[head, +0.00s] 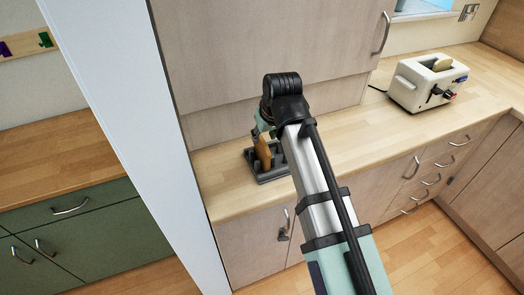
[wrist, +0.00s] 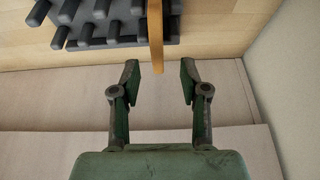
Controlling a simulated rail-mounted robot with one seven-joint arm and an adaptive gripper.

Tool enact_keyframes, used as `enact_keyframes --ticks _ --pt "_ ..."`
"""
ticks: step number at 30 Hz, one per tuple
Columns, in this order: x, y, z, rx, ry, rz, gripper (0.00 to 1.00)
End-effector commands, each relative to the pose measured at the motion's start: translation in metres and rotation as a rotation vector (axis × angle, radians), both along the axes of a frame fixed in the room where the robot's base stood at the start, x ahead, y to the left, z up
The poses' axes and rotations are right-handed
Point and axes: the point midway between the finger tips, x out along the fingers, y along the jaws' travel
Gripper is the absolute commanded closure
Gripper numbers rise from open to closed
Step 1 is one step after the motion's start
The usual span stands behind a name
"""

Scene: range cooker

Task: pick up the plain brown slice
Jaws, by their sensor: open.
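A plain brown slice (head: 264,152) stands upright in a grey rack (head: 272,175) on the counter. In the wrist view the slice (wrist: 155,30) shows edge-on as a thin orange-brown strip, beside the pegs of the rack (wrist: 110,42). My gripper (wrist: 159,75) is open, with one finger on each side of the slice's line. The slice's near end reaches about level with the fingertips in the picture, with a gap on both sides. I cannot tell the depth between them. In the head view my arm hides most of the gripper and part of the rack.
A white toaster (head: 418,88) with a tan slice (head: 441,65) in its top stands farther right on the wooden counter (head: 350,135). A tall white panel (head: 130,120) stands left of the rack. Cupboard fronts rise behind. The counter between rack and toaster is clear.

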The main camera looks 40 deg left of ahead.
Motion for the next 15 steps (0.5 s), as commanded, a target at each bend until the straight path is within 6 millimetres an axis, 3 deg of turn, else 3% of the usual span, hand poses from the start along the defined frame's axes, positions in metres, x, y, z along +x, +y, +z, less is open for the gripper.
enact_keyframes --ticks 7,15 --pt "0.003 0.004 -0.009 -0.001 0.001 0.000 0.55" --pt "0.012 0.014 -0.037 -0.002 0.001 0.000 0.55"
